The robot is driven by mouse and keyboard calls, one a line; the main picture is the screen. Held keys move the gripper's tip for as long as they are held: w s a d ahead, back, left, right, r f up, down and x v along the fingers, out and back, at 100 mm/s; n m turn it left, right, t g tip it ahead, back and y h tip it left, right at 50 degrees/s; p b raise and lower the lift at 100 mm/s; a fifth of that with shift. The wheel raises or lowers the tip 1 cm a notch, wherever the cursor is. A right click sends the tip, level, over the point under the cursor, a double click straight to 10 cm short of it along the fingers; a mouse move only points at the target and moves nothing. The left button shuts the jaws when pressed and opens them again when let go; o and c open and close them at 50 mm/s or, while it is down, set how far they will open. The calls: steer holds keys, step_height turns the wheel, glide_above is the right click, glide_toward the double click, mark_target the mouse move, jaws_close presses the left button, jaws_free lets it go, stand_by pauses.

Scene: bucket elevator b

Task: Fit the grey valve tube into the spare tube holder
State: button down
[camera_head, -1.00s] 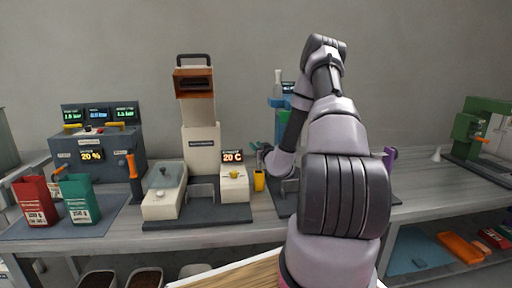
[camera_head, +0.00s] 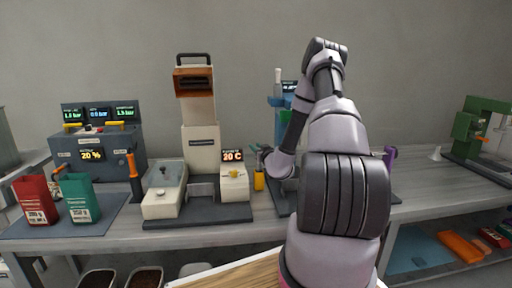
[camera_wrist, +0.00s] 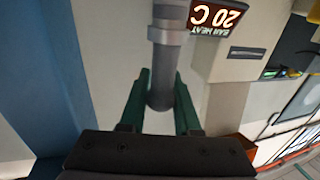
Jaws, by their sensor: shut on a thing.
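In the wrist view, a grey valve tube (camera_wrist: 161,88) stands between the two green fingers of my gripper (camera_wrist: 161,76). The fingers are shut on it. The tube has a lighter collar near its far end, and it runs out past the fingertips toward the top of the picture. I cannot pick out the spare tube holder for certain in either view.
Red (camera_head: 37,200) and green (camera_head: 80,198) bags stand at the left.

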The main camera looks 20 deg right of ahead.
steer(key=shift+f, duration=1.45)
steer(key=shift+f, duration=0.3)
steer(key=shift+f, duration=0.2)
steer(key=c, duration=0.5)
jaws_free()
steer(key=shift+c, duration=0.2)
steer(key=s, duration=1)
steer(key=shift+s, duration=0.4)
steer(key=shift+a, duration=0.1)
